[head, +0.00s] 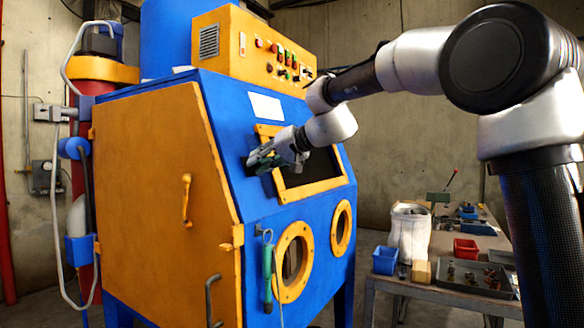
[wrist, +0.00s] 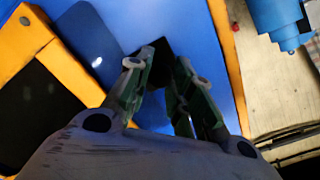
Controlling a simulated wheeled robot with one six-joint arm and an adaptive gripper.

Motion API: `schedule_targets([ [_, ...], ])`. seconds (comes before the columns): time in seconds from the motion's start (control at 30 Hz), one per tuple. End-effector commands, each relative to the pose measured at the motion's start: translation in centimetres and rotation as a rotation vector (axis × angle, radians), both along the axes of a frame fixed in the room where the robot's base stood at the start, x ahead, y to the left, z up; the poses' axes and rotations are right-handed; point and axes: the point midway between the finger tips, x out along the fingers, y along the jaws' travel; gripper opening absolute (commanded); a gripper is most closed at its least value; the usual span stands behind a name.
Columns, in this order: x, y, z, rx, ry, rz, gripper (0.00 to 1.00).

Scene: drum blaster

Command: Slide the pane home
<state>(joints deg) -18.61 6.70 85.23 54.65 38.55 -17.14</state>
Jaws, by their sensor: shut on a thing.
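The pane (wrist: 92,42) is a glossy, dark, see-through sheet in the wrist view, with a bright glint on it. It projects from the side of the yellow window frame (wrist: 65,68), over the blue cabinet front. In the head view the frame (head: 283,189) sits on the cabinet's sloped face around a dark opening. My gripper (wrist: 160,75) has its green-grey fingers shut on a small black piece at the pane's outer side; how that piece joins the pane is partly hidden. In the head view my gripper (head: 256,160) is left of the frame and covers most of the pane.
The blue and yellow cabinet (head: 160,190) carries a control box (head: 255,50) on top, round yellow ports (head: 293,262) below the window and a hanging green-handled tool (head: 267,275).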

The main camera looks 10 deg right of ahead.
Motion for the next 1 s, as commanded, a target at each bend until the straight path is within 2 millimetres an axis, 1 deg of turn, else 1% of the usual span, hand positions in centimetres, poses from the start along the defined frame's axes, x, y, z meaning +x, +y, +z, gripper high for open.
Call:
schedule_targets([
  [0.1, 0.8, -0.7, 0.1, 0.002, 0.0, -0.003, 0.0],
  [0.6, 3.4, -2.8, 0.2, 0.001, -0.001, -0.003, 0.0],
  [1.0, 3.7, -3.0, 0.2, 0.001, -0.001, -0.001, 0.0],
])
